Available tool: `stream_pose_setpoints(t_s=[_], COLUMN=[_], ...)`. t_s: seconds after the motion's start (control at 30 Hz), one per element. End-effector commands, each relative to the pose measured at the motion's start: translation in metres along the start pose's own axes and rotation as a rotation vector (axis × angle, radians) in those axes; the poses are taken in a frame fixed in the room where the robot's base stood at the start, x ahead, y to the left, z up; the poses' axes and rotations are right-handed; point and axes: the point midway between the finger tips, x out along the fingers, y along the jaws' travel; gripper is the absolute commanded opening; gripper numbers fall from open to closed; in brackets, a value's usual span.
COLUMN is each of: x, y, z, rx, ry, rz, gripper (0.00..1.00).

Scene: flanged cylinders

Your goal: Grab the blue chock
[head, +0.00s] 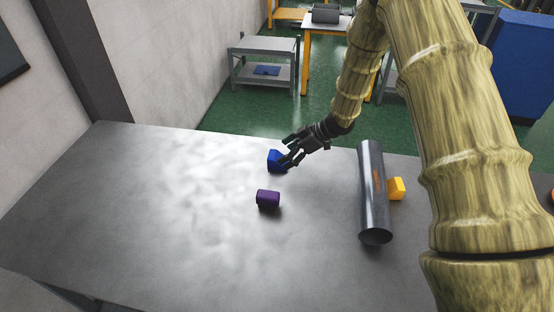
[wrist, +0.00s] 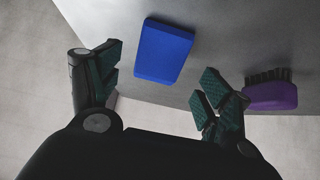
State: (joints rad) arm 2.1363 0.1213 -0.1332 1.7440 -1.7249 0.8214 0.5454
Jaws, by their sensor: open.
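The blue chock (head: 275,160) is a small block on the grey metal table, near its far edge. In the wrist view the blue chock (wrist: 164,51) lies ahead of the fingers, roughly between their lines. My gripper (head: 290,150) is open and comes in from the right, close beside the chock in the head view. In the wrist view my gripper (wrist: 160,82) has its fingers spread wide with nothing between the pads. I cannot tell from these views whether a finger touches the chock.
A purple brush (head: 268,199) lies nearer on the table; it also shows right of the fingers in the wrist view (wrist: 270,96). A dark metal flanged cylinder (head: 372,195) lies to the right, with a yellow block (head: 397,188) beside it. The table's left side (head: 120,220) is clear.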

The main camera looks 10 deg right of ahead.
Motion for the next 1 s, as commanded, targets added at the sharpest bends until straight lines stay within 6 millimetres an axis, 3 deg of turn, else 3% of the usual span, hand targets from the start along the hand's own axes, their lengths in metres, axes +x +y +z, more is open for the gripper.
stream_pose_setpoints(t_s=[0.17,0.53,0.87,0.9,1.0], x=[0.008,0.046,0.052,0.052,0.052], y=[0.001,0.003,0.003,0.003,0.003], z=[-0.002,-0.005,-0.004,-0.004,-0.004], rx=[0.002,0.002,0.002,0.002,0.002], ry=[0.0,0.0,0.0,0.0,0.0], rz=[0.001,0.002,0.003,0.003,0.003], gripper=[0.79,0.79,0.79,0.77,0.59])
